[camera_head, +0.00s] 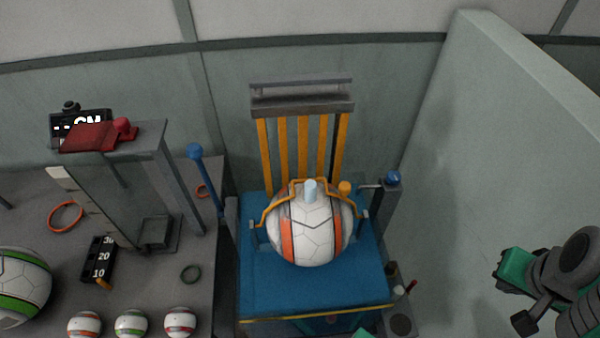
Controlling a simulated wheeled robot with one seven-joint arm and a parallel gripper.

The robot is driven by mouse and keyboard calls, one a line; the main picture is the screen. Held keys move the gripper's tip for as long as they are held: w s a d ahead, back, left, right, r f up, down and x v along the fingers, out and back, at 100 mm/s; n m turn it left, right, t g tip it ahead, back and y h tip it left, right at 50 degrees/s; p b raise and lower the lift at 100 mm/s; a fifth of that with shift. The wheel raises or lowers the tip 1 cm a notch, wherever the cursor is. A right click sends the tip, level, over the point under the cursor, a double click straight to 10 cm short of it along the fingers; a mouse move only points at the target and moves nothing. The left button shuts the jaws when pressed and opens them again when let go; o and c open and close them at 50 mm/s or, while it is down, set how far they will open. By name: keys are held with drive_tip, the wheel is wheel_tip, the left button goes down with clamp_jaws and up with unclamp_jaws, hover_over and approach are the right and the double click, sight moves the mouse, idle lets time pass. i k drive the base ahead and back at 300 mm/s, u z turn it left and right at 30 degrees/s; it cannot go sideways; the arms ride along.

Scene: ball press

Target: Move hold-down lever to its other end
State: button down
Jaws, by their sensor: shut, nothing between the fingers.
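A white ball with orange panels (311,232) sits on the blue press bed (270,293). A bent orange bar (268,211) lies around the upper part of the ball, and a pale cylinder stands at its top. A long lever with a blue ball knob (195,152) stands upright at the left of the bed, leaning slightly left. A shorter blue knob (393,178) sits on a grey post at the right. I cannot tell for certain which is the hold-down lever. My gripper (503,270), green and dark, is at the lower right, shut and empty, well apart from the press.
A pale partition wall (460,130) rises right of the press. Orange uprights (304,150) with a grey crossbar stand behind the ball. The left bench (55,185) holds a grey stand (172,180), rings and several balls. Free space lies between my gripper and the press.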

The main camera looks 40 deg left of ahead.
sight(194, 151)
drive_tip(key=u, duration=1.8)
drive_tip(key=k, duration=0.4)
drive_tip(key=u, duration=1.85)
drive_tip(key=i, duration=0.5)
